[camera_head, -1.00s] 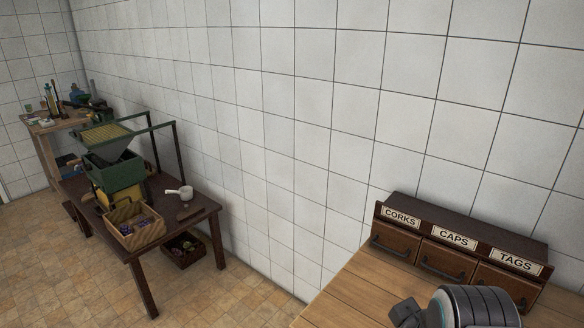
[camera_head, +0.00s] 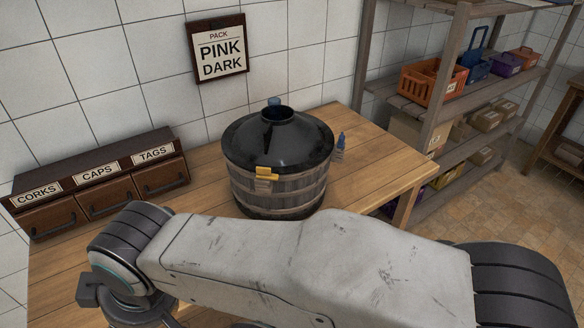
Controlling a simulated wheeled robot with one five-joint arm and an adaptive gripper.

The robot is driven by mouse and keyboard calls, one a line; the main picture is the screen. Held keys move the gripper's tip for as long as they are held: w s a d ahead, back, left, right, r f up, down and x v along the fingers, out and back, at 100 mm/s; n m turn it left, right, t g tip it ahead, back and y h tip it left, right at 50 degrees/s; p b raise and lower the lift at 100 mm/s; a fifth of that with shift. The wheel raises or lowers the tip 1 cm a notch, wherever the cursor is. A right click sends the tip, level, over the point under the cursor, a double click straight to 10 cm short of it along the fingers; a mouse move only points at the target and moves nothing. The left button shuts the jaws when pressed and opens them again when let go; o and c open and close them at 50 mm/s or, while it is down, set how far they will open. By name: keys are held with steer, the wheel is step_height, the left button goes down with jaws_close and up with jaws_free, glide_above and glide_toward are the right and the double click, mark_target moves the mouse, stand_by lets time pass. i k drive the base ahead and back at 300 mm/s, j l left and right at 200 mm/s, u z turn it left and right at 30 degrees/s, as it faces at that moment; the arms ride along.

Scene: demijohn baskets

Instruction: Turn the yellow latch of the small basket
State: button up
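A round basket of grey wooden slats (camera_head: 290,197) stands upright on the wooden table, with a dark glossy demijohn top (camera_head: 278,140) set in it. A yellow latch (camera_head: 267,173) sits on the basket's upper front rim, lying roughly level. It is the only demijohn basket in view. My arm crosses the lower part of the picture in front of the table, and its wrist is at the lower left, left of the basket and apart from it. The fingers of my gripper are not visible; they are beyond the picture or hidden by the arm.
A drawer box (camera_head: 92,172) labelled CORKS, CAPS and TAGS stands left on the table (camera_head: 362,150). A small blue bottle (camera_head: 341,141) is right of the basket. A sign (camera_head: 219,49) reads PACK PINK DARK. Shelves (camera_head: 421,108) with crates stand at the right.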

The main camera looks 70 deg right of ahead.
mark_target(265, 173)
steer(key=k+z, duration=0.2)
steer(key=z, duration=0.25)
steer(key=k+z, duration=0.2)
steer(key=z, duration=0.25)
steer(key=k+l+z, duration=0.1)
steer(key=z, duration=0.3)
steer(key=k+l+z, duration=0.2)
steer(key=z, duration=0.25)
steer(key=k+l, duration=0.05)
